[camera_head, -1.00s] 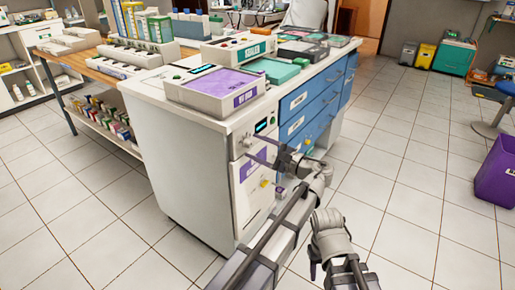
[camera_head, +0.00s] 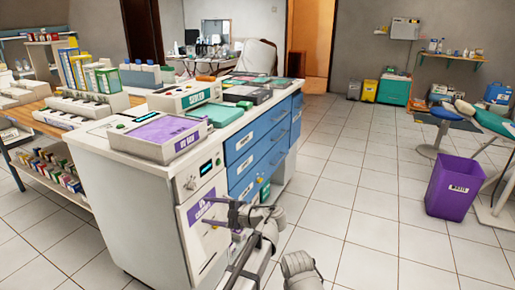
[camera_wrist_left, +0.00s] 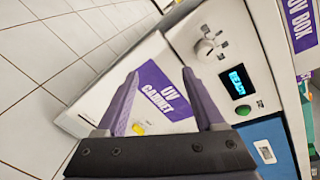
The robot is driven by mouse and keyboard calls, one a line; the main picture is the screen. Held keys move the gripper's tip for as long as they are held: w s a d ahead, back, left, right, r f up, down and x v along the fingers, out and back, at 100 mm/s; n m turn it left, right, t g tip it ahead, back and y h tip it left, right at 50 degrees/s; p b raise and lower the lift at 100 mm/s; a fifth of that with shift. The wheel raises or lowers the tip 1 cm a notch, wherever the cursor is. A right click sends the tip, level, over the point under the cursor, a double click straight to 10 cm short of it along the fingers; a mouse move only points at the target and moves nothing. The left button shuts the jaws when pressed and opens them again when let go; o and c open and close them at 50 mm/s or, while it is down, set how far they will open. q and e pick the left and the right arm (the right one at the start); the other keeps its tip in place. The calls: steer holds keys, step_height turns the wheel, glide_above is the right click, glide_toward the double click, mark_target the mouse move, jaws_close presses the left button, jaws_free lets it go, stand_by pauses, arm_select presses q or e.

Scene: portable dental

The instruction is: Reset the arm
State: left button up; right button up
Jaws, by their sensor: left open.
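The white UV cabinet (camera_head: 196,243) has a purple door label and stands at the near end of the counter in the head view. My left gripper (camera_head: 206,211) is in front of its door, fingers apart and pointing at it. In the left wrist view the door (camera_wrist_left: 108,104) is shut and lies beyond my open, empty fingers (camera_wrist_left: 160,74). A yellow knob (camera_wrist_left: 138,128) shows between the fingers, with nothing gripped. A dial (camera_wrist_left: 209,46), a lit display (camera_wrist_left: 240,81) reading READY and a green button (camera_wrist_left: 243,109) are on the panel.
A purple-topped UV box (camera_head: 161,133) sits on the counter above the cabinet. Blue drawers (camera_head: 262,145) run along its side. A purple waste bin (camera_head: 453,186) stands at the right. The tiled floor (camera_head: 350,215) between is clear.

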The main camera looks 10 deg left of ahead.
arm_select(q)
steer(key=s+d+f+n+g+h, duration=0.1)
steer(key=s+f+n+g+h, duration=0.3)
steer(key=s+f+n+h, duration=0.7)
steer(key=s+d+f+m+g+h, duration=0.1)
steer(key=s+d+f+m, duration=0.15)
steer(key=s+d, duration=0.45)
steer(key=s+d+f+m+h, duration=0.15)
steer(key=s+d+f, duration=0.25)
steer(key=d, duration=0.5)
step_height(320, 180, up, 35)
steer(key=p, duration=3.4)
steer(key=shift+a+p, duration=0.15)
steer(key=shift+p, duration=0.15)
steer(key=shift+a+f, duration=0.1)
steer(key=shift+a, duration=0.05)
